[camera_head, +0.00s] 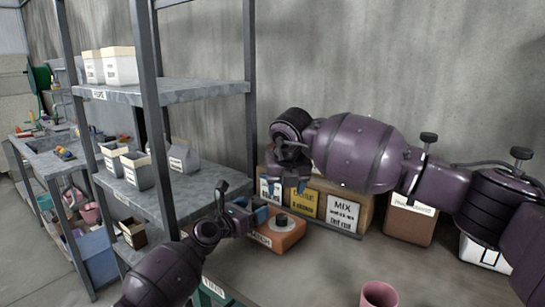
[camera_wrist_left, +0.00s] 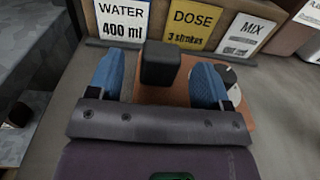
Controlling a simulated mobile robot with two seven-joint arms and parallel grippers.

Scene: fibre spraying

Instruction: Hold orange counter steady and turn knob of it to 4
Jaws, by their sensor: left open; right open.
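The orange counter (camera_head: 284,237) sits on the grey table, with a dark round knob (camera_head: 281,219) on a pale dial on top. In the left wrist view the orange counter (camera_wrist_left: 235,120) carries a black block (camera_wrist_left: 161,66), and its white dial (camera_wrist_left: 231,76) is partly hidden by a finger. My left gripper (camera_head: 251,210) is open at the counter's left part, its blue fingers on either side of the black block, with gaps visible. My right gripper (camera_head: 288,184) is open and empty, pointing down above and behind the counter, in front of the label cards.
Cards reading WATER 400 ml (camera_wrist_left: 122,22), DOSE (camera_wrist_left: 193,25) and MIX (camera_head: 343,215) stand behind the counter. A pink cup (camera_head: 379,294) is at the front. A brown box (camera_head: 409,222) stands at the right. A metal shelf (camera_head: 180,187) with small bins is at the left.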

